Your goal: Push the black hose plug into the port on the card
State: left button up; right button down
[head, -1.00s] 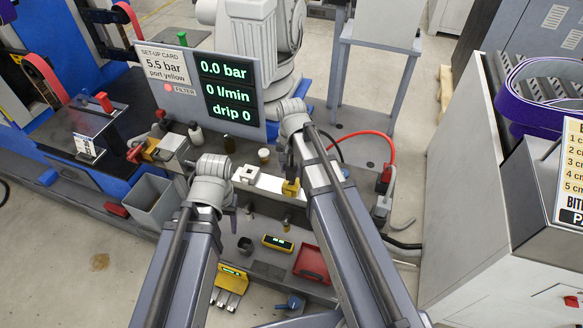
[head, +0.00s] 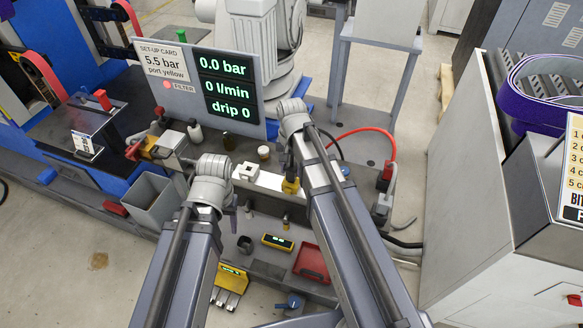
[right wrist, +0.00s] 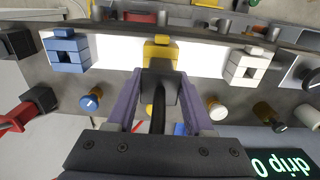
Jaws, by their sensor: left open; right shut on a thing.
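The set-up card (head: 163,75) at the upper left of the head view reads 5.5 bar, port yellow. The yellow port block (right wrist: 161,54) is in the middle of the right wrist view, on a white strip; it also shows in the head view (head: 290,186). My right gripper (right wrist: 161,80) is shut on the black hose plug (right wrist: 158,90), which lines up with the yellow block and looks close against it. I cannot tell how far the plug is in. My left gripper (head: 232,207) is at the bench's middle, apart from the ports; its jaws are small and dark.
A blue port block (right wrist: 68,52) and a white one (right wrist: 248,66) flank the yellow block. The display (head: 228,85) reads 0.0 bar, 0 l/min, drip 0. A red tray (head: 311,262) and a yellow meter (head: 277,242) lie in front. A grey bin (head: 153,203) stands left.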

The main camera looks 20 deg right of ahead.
jog(key=shift+f+b, duration=0.4)
jog(key=shift+f, duration=0.05)
dwell(0.5)
jog(key=shift+c, duration=1)
grip_release()
jog(key=shift+r, duration=0.1)
notch_tip(320, 180, up, 8)
jog(key=p, duration=0.8)
jog(key=shift+f, duration=0.2)
